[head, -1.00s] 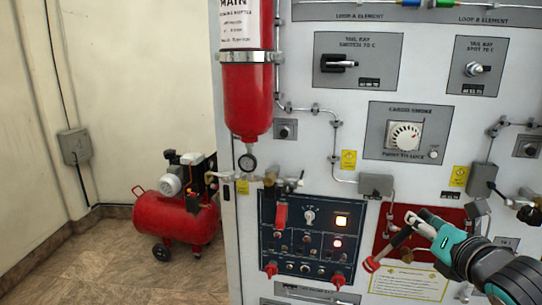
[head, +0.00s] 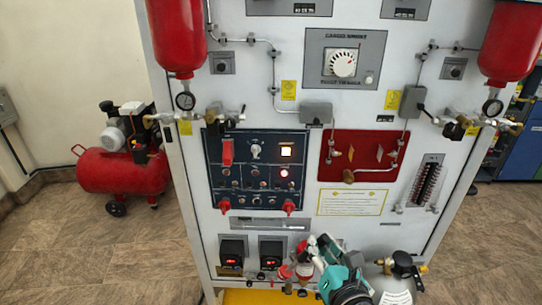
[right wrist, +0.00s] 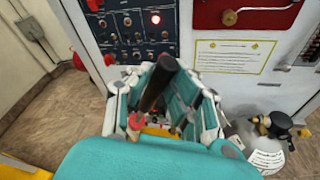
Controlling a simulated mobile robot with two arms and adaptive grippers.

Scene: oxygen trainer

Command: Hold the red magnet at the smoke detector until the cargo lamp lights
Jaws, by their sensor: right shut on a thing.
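The cargo smoke detector is a round white unit (head: 343,64) on a grey plate high on the panel. My right gripper (head: 312,262) is low in front of the panel's bottom, well below the detector. It is shut on a dark rod (right wrist: 155,88) with a red end (right wrist: 136,121), seen between the fingers in the right wrist view; this appears to be the magnet. My left gripper is not in view.
A red plate with pipes (head: 335,170) is mid-panel. Red bottles (head: 178,40) (head: 512,40) with gauges and valves jut out on both sides. A white cylinder with a black valve (head: 395,283) stands right of my gripper. A red compressor (head: 120,172) is on the floor at left.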

